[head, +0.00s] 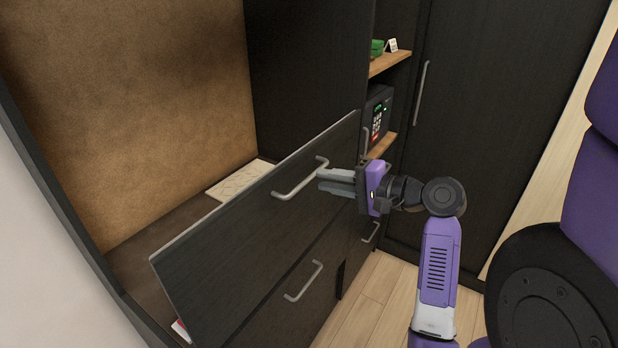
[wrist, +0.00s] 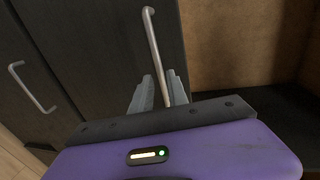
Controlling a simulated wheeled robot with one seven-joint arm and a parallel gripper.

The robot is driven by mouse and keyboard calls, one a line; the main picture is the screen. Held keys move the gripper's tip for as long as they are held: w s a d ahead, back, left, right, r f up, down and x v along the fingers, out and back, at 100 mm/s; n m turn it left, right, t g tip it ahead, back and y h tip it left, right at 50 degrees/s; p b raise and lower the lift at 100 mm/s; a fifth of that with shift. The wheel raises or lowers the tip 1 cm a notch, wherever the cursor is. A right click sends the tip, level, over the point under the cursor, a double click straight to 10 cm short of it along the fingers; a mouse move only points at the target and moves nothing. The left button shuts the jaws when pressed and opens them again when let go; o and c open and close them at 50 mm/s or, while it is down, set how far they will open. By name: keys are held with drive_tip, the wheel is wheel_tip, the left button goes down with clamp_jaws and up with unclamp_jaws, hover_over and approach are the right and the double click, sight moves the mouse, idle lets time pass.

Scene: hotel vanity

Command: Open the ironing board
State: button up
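No ironing board can be made out. A dark drawer front (head: 255,235) with a thin pale top edge spans the middle of the head view. Its silver bar handle (head: 300,180) is near its top, and in the wrist view the handle (wrist: 153,50) runs down between the finger tips. My gripper (head: 322,179) is at the handle's right end, in front of the drawer front. In the wrist view, my gripper (wrist: 160,90) has its two grey fingers apart, one on each side of the handle. Whether they touch it cannot be told.
A lower handle (head: 304,281) sits below, and another (head: 371,233) to its right. A black safe (head: 377,116) stands in a shelf niche, with green items (head: 377,47) above. A tall dark door (head: 490,120) is at right. A pale flat item (head: 240,180) lies behind the drawer front.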

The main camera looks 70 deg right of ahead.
sight(311, 175)
drive_tip(key=shift+p+x, duration=0.4)
drive_tip(key=shift+x, duration=2.25)
drive_tip(key=shift+d, duration=0.1)
clamp_jaws()
